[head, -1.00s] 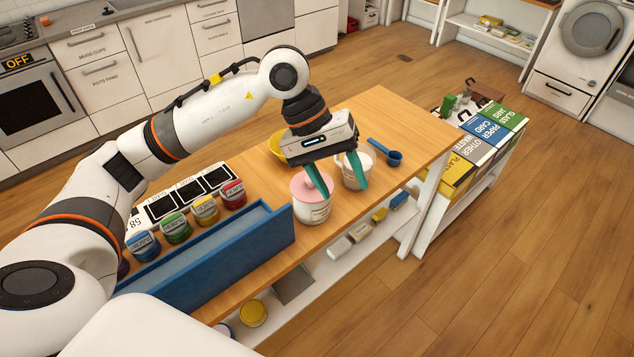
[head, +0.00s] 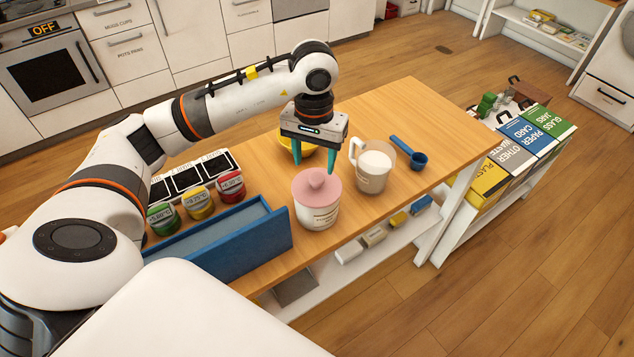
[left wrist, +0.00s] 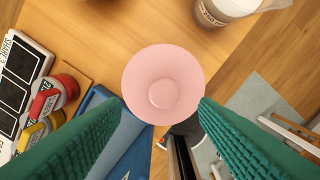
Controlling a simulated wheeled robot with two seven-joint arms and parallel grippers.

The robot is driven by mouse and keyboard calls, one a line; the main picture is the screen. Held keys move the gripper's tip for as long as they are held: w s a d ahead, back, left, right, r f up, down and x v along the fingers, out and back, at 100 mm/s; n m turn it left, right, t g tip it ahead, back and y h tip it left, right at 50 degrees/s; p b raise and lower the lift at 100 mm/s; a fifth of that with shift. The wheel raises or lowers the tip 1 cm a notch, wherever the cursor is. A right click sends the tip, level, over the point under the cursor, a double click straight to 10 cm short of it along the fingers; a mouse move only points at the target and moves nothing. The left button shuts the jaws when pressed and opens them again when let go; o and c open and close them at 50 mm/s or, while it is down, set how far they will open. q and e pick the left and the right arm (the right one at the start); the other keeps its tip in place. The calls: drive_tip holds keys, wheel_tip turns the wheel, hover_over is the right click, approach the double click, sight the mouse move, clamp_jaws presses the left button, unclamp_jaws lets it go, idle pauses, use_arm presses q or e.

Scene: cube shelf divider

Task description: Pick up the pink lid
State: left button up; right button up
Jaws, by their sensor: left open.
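The pink lid (head: 317,186) with a round knob sits on a white canister (head: 317,217) near the front edge of the table. My left gripper (head: 313,168) is open, its two green fingers pointing down behind and above the lid in the head view. In the left wrist view the lid (left wrist: 163,85) lies ahead of the two fingertips, centred between them, with the knob facing the camera. No finger clearly touches it. The canister is mostly hidden under the lid in that view. My right gripper is not in view.
A clear measuring cup of white contents (head: 373,167) stands right of the canister, with a blue scoop (head: 415,157) beyond it. A blue divider box (head: 235,245) and several coloured jars (head: 198,203) are to the left. A yellow bowl (head: 287,140) is behind the gripper.

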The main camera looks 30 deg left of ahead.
sight(317, 177)
use_arm(q)
drive_tip(key=shift+w+f, duration=0.1)
drive_tip(key=shift+f, duration=0.15)
drive_tip(key=f+p, duration=0.2)
drive_tip(key=f, duration=0.2)
drive_tip(key=shift+d+p, duration=0.2)
drive_tip(key=shift+p, duration=0.1)
drive_tip(key=shift+f, duration=0.45)
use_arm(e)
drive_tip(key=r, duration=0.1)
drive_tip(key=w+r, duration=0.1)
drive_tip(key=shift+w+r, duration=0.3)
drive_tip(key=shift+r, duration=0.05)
use_arm(q)
drive_tip(key=shift+c, duration=0.3)
clamp_jaws()
